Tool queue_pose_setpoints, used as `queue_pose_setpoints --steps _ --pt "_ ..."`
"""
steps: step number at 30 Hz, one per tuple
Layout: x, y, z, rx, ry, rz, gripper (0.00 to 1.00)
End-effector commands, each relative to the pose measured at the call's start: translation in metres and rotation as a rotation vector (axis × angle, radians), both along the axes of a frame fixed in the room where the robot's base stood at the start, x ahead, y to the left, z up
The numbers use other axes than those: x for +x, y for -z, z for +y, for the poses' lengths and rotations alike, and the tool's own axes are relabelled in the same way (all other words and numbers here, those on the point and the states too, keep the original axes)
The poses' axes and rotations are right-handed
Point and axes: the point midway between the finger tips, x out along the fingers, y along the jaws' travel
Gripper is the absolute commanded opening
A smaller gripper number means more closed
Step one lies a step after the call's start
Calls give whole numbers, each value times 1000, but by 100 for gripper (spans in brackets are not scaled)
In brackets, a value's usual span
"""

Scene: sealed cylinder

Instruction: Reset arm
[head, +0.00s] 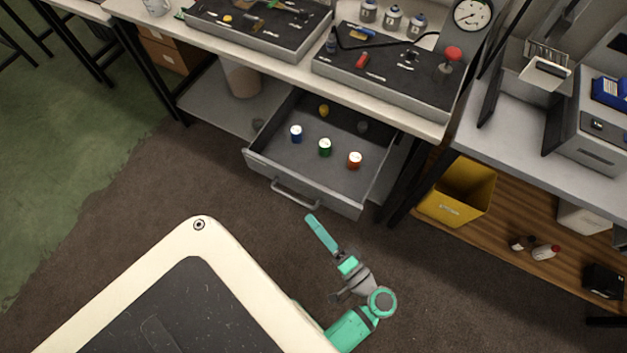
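My arm (352,325), teal and grey, shows at the lower middle beside my cream-coloured body. It is bent, and its far end, my gripper (322,234), points up and left toward the open drawer. The end is a slim teal piece past a dark joint, small in view. Separate fingers cannot be made out, so I cannot tell whether it is open or shut. It is apart from the drawer front and appears over the brown floor. No object is clearly seen in it.
The open grey drawer (262,172) holds blue (296,133), green (325,148) and red (355,160) cylinders and a yellow item (324,110). Its handle (295,194) sticks out toward me. The workbench (285,73) stands behind. A yellow bin (455,205) is right. Floor at left is clear.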

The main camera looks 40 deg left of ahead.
Motion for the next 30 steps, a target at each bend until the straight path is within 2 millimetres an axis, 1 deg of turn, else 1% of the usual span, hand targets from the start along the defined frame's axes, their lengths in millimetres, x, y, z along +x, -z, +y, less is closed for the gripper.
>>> queue_pose_setpoints --steps 10,12,14,17,19,21,23,24,26,27,29,30 --pt "1 0 -1 -1 4 0 28" --pt "0 3 -1 -13 13 7 28" --pt "-1 11 0 -45 36 22 28" --pt "-5 37 -1 -151 116 63 28" --pt "-10 62 -6 -262 200 95 28" --pt "-15 87 -19 -392 300 115 28" --pt "-21 105 -34 -504 387 118 28" --pt "-25 114 -47 -579 446 110 28" --pt "-31 123 -67 -685 530 88 28" --pt "-35 125 -82 -753 584 66 28" --pt "-41 124 -104 -852 665 19 28" --pt "-45 119 -119 -912 715 -17 28"
